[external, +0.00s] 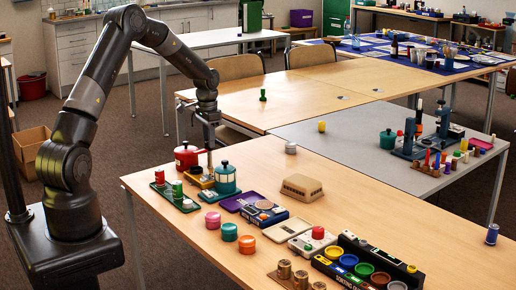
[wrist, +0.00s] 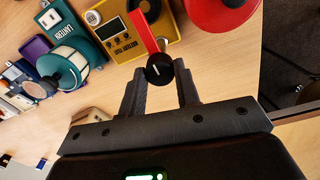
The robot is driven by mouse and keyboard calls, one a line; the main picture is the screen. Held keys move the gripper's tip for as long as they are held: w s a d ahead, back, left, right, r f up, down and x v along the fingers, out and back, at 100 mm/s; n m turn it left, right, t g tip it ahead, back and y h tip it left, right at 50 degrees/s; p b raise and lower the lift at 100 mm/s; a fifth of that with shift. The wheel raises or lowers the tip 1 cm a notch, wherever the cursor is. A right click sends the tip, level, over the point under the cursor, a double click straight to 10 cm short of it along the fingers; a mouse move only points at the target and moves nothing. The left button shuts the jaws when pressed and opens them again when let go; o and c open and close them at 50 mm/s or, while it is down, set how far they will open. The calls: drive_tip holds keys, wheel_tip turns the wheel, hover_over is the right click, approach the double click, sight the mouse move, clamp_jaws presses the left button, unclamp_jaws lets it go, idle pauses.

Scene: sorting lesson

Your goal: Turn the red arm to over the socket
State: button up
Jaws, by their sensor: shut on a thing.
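The red arm (wrist: 144,35) shows in the wrist view as a short red bar over a yellow device (wrist: 122,38) with a small display. A black round knob (wrist: 159,70) with a white mark sits at the arm's near end. My gripper (wrist: 160,72) has its fingers on both sides of this knob and is shut on it. In the external view my gripper (external: 209,142) points down above the yellow device (external: 199,182), between a red pot and a teal lantern. I cannot make out the socket for certain.
The red pot (external: 187,156) stands close to the gripper; its red edge shows in the wrist view (wrist: 222,12). The teal lantern (external: 225,179) is close on the other side. A green tray (external: 163,191) lies in front. Bare tabletop (external: 370,215) lies to the right.

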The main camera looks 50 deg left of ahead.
drive_tip(key=shift+c, duration=0.5)
drive_tip(key=shift+n, duration=0.6)
drive_tip(key=o, duration=1)
drive_tip(key=shift+c, duration=0.2)
wheel_tip(320, 180, up, 11)
drive_tip(key=shift+a, duration=0.15)
